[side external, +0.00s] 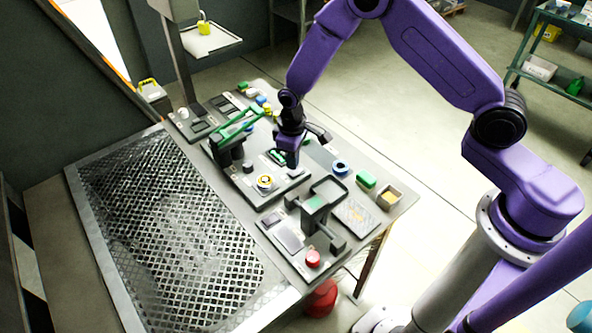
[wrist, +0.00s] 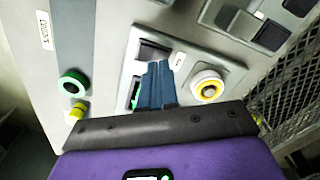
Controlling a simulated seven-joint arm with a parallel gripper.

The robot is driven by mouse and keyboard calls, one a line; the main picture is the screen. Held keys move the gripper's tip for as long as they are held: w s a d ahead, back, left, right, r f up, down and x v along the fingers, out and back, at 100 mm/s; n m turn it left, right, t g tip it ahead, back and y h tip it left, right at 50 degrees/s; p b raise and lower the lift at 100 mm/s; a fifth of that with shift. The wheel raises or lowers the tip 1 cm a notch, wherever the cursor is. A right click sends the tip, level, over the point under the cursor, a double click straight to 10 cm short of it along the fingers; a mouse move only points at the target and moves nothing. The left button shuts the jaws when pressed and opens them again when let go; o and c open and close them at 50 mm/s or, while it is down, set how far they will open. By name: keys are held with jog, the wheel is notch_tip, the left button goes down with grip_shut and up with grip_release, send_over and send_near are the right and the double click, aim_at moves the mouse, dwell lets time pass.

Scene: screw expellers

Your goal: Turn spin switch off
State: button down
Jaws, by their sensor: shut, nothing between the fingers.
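My gripper (side external: 292,163) points down over the control panel, with its fingers together and nothing between them. In the wrist view, its blue fingertips (wrist: 160,66) lie over a panel with a black rocker switch (wrist: 153,50). A green-edged switch part (wrist: 135,91) shows just left of the fingers. In the side view a green switch part (side external: 276,156) shows just left of my gripper. I cannot read which switch is labelled spin, and my fingers hide part of this area. I cannot tell whether the fingertips touch the switch.
A yellow-and-white round button (wrist: 208,88) sits right of the fingers; a green ring knob (wrist: 72,84) is to the left. A black lever housing (side external: 318,203) and a red button (side external: 313,258) stand at the near panel end. A metal grate (side external: 165,215) lies left.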

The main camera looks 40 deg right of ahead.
aim_at(293, 174)
jog(key=shift+r, duration=2.3)
jog(key=s+r+n, duration=0.3)
jog(key=s+r, duration=1)
jog(key=s, duration=0.2)
jog(key=s+d+r+n, duration=0.1)
jog(key=s+d, duration=0.3)
jog(key=s, duration=0.4)
jog(key=s+d+r+n, duration=0.2)
jog(key=s+d+r, duration=0.2)
jog(key=s, duration=0.5)
jog(key=shift+r+n, duration=0.15)
jog(key=shift+n, duration=0.15)
